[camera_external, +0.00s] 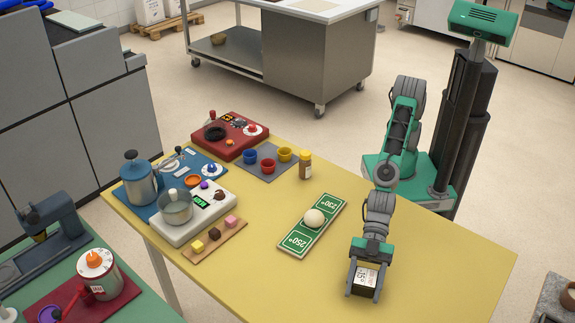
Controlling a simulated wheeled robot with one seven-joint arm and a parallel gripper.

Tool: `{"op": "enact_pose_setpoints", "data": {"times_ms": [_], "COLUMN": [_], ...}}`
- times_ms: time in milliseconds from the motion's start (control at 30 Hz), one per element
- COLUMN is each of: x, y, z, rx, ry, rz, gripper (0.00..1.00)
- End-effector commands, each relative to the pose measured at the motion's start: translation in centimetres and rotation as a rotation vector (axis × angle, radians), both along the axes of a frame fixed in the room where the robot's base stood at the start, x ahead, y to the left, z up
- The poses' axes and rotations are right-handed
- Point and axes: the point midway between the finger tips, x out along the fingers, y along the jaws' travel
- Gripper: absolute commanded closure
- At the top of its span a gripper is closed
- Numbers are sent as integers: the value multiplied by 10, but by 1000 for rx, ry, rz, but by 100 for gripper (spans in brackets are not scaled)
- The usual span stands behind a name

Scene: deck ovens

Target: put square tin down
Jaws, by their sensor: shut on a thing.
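The square tin (366,276) is a small dark box with a white label on its top. It is at the front right part of the yellow table (440,270). My gripper (364,272) points down and is shut on the tin, with a finger on either side of it. The tin is at or just above the table top; I cannot tell whether it touches. The fingers partly hide its sides.
A green board (294,243) marked 230° and 250° lies left of the tin, with a pale ball (314,218) on it. A small yellow-capped jar (305,165), colored cups (267,166) and a scale (193,223) stand farther left. The table's right side is clear.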

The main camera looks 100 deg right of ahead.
Motion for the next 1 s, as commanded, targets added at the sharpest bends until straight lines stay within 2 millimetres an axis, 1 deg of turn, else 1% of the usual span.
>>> {"op": "enact_pose_setpoints", "data": {"times_ms": [33, 67, 300, 333, 533, 633, 667, 767, 1000], "x": [0, 0, 0, 0, 0, 0, -1, -7, -28], "y": [0, 0, 0, 0, 0, 0, -3, -17, -69], "z": [-3, -3, -2, -2, -2, 4, 4, 10, 33], "rx": [1, -1, -1, -1, -1, -1, 0, 0, 0], "ry": [0, 0, 0, 0, 0, 0, 0, 0, -2], "rz": [0, 0, 0, 0, 0, 0, 0, -1, -1], "gripper": [97, 45, 25, 24, 24, 24, 24, 24, 24]}}
